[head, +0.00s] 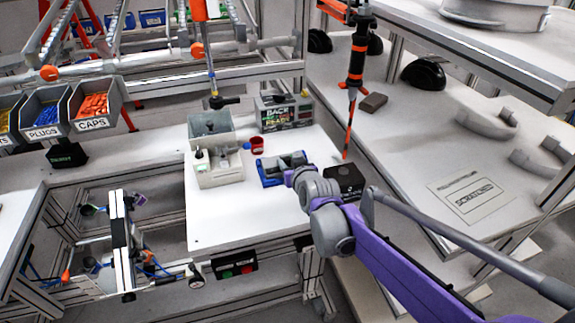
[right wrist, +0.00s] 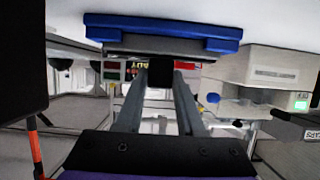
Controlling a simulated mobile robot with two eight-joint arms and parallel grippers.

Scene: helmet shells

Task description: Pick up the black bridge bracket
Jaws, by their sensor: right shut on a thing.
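The black bridge bracket (right wrist: 160,72) shows in the right wrist view as a small dark piece between the fingertips. My right gripper (right wrist: 159,82) is shut on it, with a grey finger on each side. In the head view my right gripper (head: 290,177) is at the front right of the blue fixture (head: 268,173) on the white table. The bracket is too small and covered to make out there. The blue fixture also shows close by at the top of the right wrist view (right wrist: 200,30); I cannot tell whether the bracket touches it. My left gripper is not in view.
A black box (head: 345,180) is close on the right. An orange-and-black tool (head: 357,60) hangs beyond. The table's front left is clear.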

